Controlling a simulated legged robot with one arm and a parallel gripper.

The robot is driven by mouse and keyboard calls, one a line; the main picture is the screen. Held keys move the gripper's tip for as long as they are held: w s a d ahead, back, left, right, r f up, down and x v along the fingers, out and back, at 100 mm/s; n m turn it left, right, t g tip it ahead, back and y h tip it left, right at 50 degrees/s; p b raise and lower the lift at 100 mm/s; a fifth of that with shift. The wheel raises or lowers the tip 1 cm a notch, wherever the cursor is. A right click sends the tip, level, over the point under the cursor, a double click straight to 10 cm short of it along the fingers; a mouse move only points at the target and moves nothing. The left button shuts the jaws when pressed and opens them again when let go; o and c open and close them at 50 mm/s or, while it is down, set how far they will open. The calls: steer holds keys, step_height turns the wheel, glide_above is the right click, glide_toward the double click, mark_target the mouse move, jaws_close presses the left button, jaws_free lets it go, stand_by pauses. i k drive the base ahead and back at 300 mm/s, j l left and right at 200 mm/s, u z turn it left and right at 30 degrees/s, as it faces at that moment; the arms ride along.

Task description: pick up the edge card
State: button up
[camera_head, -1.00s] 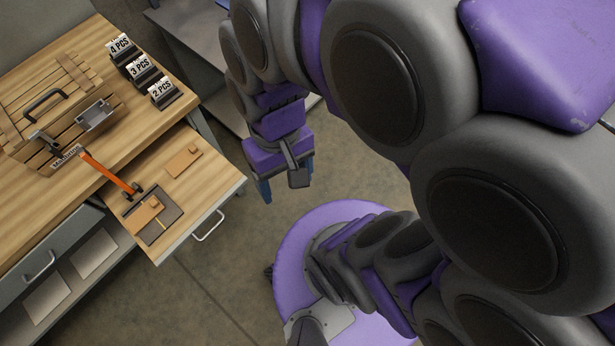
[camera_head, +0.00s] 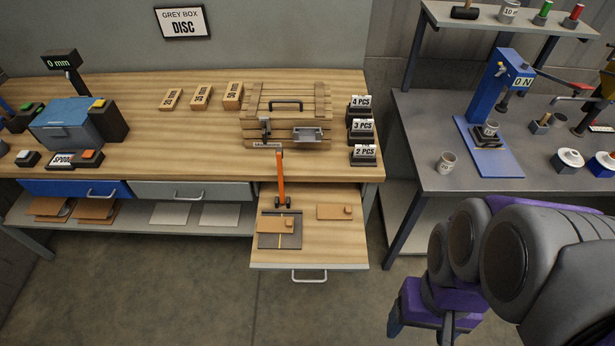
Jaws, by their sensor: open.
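Two flat tan cards lie in the pulled-out wooden drawer (camera_head: 310,257). The left card (camera_head: 270,225) lies on a dark grey plate (camera_head: 291,240), and the right card (camera_head: 334,212) lies on bare wood with a small block on it. No readable label shows which one is the edge card. My gripper (camera_head: 421,334) is open at the bottom right, with its tips near the frame's lower edge. It is well to the right of the drawer, apart from both cards.
A wooden crate (camera_head: 288,105) and number stands (camera_head: 361,128) sit behind the drawer. The grey side bench (camera_head: 440,130) holds a blue press (camera_head: 492,100). Open floor lies between my gripper and the drawer.

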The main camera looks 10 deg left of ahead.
mark_target(266, 224)
steer(key=u, duration=1.1)
